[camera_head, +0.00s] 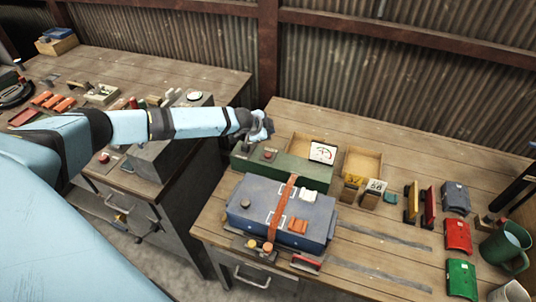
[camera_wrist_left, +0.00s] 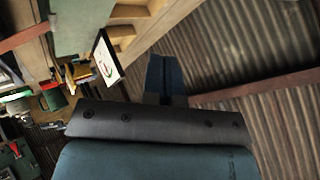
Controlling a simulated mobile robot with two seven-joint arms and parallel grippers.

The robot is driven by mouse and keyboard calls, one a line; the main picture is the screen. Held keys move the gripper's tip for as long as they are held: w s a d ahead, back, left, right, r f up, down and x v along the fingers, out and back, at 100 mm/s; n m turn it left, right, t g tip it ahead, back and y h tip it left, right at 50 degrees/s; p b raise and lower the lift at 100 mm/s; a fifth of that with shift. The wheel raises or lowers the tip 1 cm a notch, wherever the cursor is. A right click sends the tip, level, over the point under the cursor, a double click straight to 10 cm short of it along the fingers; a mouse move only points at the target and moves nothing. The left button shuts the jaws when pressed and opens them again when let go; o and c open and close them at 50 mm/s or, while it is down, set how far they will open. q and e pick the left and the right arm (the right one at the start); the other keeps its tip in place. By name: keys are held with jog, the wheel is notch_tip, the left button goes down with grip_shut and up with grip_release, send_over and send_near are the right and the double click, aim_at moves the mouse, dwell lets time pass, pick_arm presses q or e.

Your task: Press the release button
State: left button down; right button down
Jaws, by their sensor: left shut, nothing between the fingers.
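A red button (camera_head: 269,154) sits on top of a long green box (camera_head: 284,169) on the right workbench. Another red button (camera_head: 103,157) shows by the grey box on the left bench; I cannot tell from labels which is the release button. My left gripper (camera_head: 250,146) is shut and empty, over the left end of the green box, just left of its red button. I cannot tell whether it touches the box. In the left wrist view its blue fingers (camera_wrist_left: 164,74) are together, and the green box (camera_wrist_left: 82,25) is at the top left. My right gripper is not in view.
A blue case (camera_head: 265,212) with an orange strap lies in front of the green box. A green mug (camera_head: 506,247) is at the far right. A corrugated wall (camera_head: 400,85) closes the back.

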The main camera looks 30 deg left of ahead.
pick_arm(q)
jog(key=shift+f, duration=0.1)
jog(key=b, duration=0.7)
send_over(268, 155)
notch_tip(268, 155, down, 7)
jog(key=shift+d+r, duration=0.1)
jog(key=shift+r, duration=0.05)
jog(key=shift+f, duration=0.95)
jog(key=shift+f, duration=0.15)
dwell(0.7)
jog(key=shift+f, duration=0.3)
